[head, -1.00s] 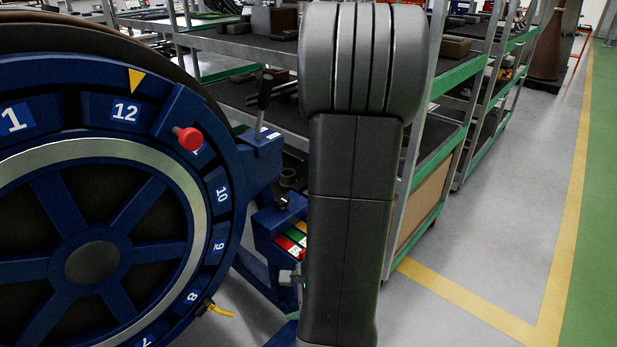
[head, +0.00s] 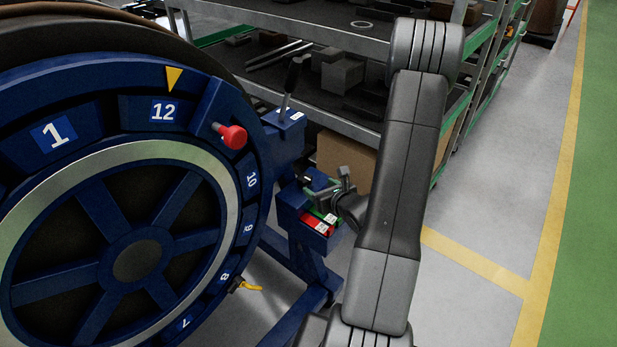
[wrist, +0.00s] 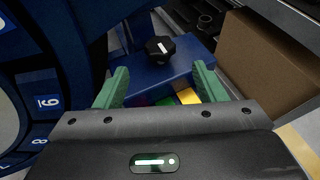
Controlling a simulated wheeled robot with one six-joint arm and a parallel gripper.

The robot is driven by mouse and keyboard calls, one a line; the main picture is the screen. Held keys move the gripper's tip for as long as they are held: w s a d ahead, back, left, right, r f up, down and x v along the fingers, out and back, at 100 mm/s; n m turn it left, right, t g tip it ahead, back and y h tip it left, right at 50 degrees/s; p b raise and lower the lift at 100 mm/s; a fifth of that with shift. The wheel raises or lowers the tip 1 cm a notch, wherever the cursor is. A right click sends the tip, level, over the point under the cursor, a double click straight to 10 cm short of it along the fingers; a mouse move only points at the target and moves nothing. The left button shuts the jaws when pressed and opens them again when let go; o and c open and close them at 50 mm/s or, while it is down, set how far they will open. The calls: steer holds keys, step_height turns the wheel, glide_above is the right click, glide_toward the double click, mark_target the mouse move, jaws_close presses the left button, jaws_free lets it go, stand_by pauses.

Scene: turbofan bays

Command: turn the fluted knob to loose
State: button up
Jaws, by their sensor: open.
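The fluted knob (wrist: 160,49) is black with a white pointer line and sits on top of a blue box (wrist: 176,76) in the wrist view. The pointer line runs roughly up and down the picture, slightly tilted. My gripper (wrist: 159,86) is open and empty, its two green fingers apart, with the knob beyond them and between their lines. In the head view my gripper (head: 327,191) is over the blue box (head: 291,198), and the knob is mostly hidden there. Red, green and yellow patches show on the box's face; any wording is too small to read.
A big blue numbered wheel (head: 135,255) with a red plunger knob (head: 232,136) stands at the left. A black-handled lever (head: 291,78) rises behind the box. Shelving (head: 330,125) and a cardboard box (wrist: 268,60) stand close behind. Open floor (head: 490,180) lies to the right.

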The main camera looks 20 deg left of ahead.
mark_target(306, 178)
steer(key=p+x, duration=0.1)
steer(key=x, duration=0.8)
steer(key=shift+a+f, duration=0.15)
steer(key=shift+a, duration=0.05)
steer(key=c, duration=1)
steer(key=shift+o, duration=0.2)
